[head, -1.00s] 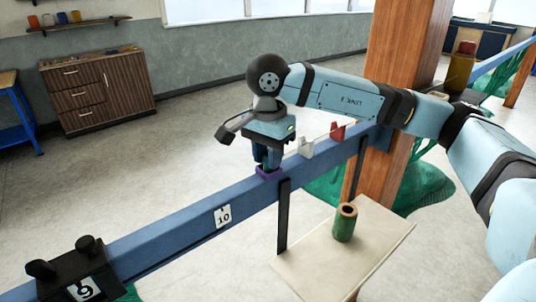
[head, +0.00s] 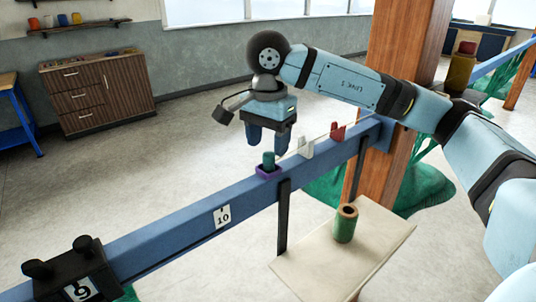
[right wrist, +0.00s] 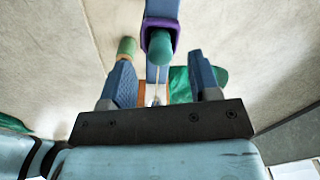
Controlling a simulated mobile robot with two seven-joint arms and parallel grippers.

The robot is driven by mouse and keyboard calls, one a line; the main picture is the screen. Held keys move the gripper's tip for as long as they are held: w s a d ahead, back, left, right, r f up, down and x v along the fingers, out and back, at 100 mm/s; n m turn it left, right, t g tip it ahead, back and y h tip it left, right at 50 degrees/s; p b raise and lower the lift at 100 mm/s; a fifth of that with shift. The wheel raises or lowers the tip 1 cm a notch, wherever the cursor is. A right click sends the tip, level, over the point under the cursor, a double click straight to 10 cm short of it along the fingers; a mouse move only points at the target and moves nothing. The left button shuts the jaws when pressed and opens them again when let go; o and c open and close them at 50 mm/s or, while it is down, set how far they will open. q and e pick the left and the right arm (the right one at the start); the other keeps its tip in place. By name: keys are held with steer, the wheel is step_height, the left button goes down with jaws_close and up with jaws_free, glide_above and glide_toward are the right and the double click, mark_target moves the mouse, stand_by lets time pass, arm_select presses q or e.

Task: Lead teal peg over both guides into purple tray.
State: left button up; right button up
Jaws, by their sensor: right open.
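The teal peg (head: 268,160) stands upright in the purple tray (head: 262,172) on the blue beam. In the right wrist view the peg (right wrist: 160,48) sits within the purple tray rim (right wrist: 178,30), with a pale cord running from it. The white guide (head: 303,150) and the red guide (head: 338,131) stand on the beam to the right of the tray. The cord runs from the peg toward the guides. My right gripper (head: 268,147) is open and empty, above and behind the peg, apart from it. My left gripper is not in view.
The blue beam (head: 180,226) carries a tag marked 10 and a black block (head: 80,275) marked 9 at its near end. A green spool (head: 345,223) stands on a pale board (head: 375,243). A wooden post (head: 400,60) rises behind the beam.

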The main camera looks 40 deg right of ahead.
step_height(320, 180, up, 10)
stand_by(0.3)
stand_by(0.5)
